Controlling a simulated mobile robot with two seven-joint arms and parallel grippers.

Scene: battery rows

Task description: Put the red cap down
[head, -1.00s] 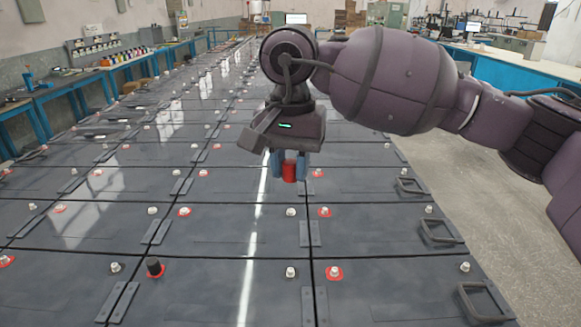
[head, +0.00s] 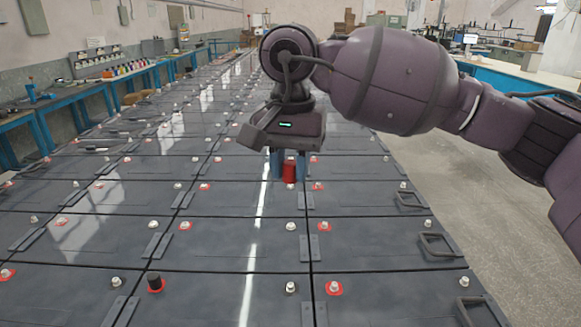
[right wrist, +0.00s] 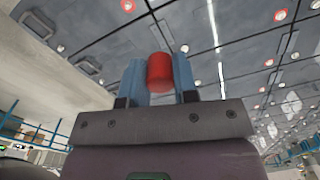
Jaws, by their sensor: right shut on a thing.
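The red cap (head: 289,172) is a small red cylinder held between the blue fingers of my right gripper (head: 288,168). The right wrist view shows the cap (right wrist: 160,72) with a blue finger on each side, and my right gripper (right wrist: 160,78) shut on it. The gripper points down over the dark battery tops (head: 220,232). I cannot tell the exact gap between the cap and the surface below. My left gripper is not in view.
Battery rows carry pale terminals, some on red rings (head: 334,288), and metal handles (head: 437,245). A black cap (head: 154,281) stands on a terminal at the front left. A blue workbench (head: 60,105) with tools runs along the left; bare floor lies at right.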

